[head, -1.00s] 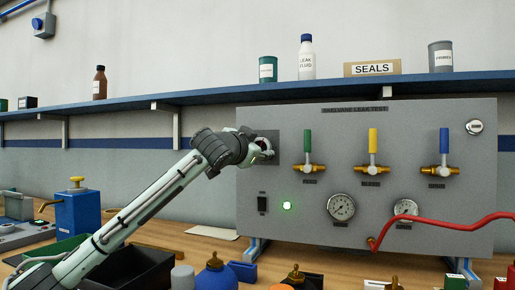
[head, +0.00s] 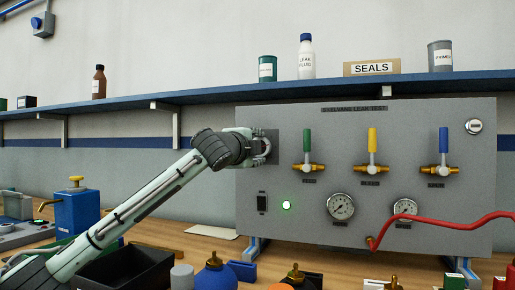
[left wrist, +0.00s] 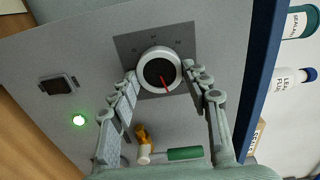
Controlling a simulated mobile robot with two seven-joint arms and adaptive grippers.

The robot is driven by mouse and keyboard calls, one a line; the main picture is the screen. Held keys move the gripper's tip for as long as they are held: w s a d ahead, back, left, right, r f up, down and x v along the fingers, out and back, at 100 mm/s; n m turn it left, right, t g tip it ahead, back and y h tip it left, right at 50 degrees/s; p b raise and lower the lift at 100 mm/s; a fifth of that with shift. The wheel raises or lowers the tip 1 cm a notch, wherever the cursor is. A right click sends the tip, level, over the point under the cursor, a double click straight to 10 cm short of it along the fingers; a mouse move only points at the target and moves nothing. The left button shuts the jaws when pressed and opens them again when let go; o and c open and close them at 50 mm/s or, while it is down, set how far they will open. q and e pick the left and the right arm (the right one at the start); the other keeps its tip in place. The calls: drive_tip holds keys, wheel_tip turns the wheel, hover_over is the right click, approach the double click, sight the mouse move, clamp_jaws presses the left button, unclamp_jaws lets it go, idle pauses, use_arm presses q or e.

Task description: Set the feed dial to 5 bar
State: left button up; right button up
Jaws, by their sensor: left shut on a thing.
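The feed dial (left wrist: 159,70) is a round knob with a pale rim, a dark face and a red pointer line, on a dark square scale plate (left wrist: 127,43). In the left wrist view the pointer runs down and slightly right. In the head view my left gripper (head: 264,147) is at the panel's upper left and largely hides the dial. My right gripper is in neither view.
The grey test panel (head: 330,180) carries three coloured-handle valves, gauges (head: 340,206), a lit green lamp (head: 286,205) and a black switch (head: 262,203). A red hose (head: 450,223) crosses its lower right. A shelf (head: 215,95) runs above. Bottles and bins crowd the bench front.

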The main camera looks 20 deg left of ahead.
use_arm(q)
drive_tip(key=shift+m, duration=1.2)
drive_tip(key=o, duration=1.2)
drive_tip(key=shift+c, duration=0.2)
drive_tip(key=shift+s, duration=0.1)
drive_tip(key=s, duration=1.1)
drive_tip(key=shift+s+a, duration=0.2)
drive_tip(key=shift+s, duration=0.2)
drive_tip(key=shift+w, duration=0.1)
drive_tip(key=w, duration=1.1)
drive_tip(key=shift+w+d, duration=0.25)
drive_tip(key=shift+w, duration=0.15)
